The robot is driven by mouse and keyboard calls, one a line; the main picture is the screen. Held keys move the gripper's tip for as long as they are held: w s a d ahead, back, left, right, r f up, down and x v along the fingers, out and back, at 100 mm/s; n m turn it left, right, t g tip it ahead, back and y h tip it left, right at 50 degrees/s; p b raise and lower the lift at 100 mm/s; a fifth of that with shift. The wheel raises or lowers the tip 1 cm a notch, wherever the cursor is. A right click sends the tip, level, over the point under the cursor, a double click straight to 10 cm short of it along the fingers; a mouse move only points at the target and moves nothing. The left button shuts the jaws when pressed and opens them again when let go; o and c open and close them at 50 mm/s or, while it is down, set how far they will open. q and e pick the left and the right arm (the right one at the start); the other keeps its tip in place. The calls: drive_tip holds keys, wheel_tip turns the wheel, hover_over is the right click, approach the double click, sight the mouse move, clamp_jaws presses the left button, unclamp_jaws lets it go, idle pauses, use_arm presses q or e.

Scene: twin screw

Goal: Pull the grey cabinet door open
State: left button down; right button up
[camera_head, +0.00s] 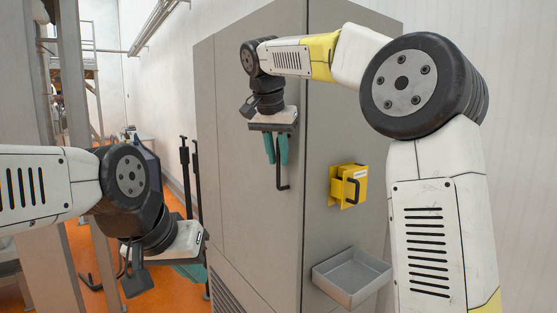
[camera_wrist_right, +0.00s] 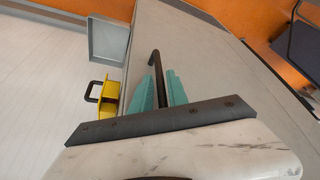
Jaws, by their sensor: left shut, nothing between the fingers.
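The grey cabinet (camera_head: 235,130) stands in the middle of the head view, and its front door looks closed. A dark bar handle (camera_head: 283,180) is on the door near its right edge. My right gripper (camera_head: 277,163) is at the handle, its teal fingers on either side of it. In the right wrist view the handle (camera_wrist_right: 155,57) runs between the two fingers (camera_wrist_right: 160,88), which look apart; contact is hard to tell. My left gripper (camera_head: 193,274) is low at the left, shut and empty, away from the door; its fingertips are partly hidden.
A yellow box with a black handle (camera_head: 347,185) is on the cabinet's right side, with a grey open tray (camera_head: 350,278) below it. Both also show in the right wrist view. Dark upright posts (camera_head: 185,175) stand left of the cabinet. Orange floor (camera_head: 90,262) shows at lower left.

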drive_tip(key=shift+w+f, duration=0.2)
drive_tip(key=shift+f, duration=0.4)
clamp_jaws()
idle(1.1)
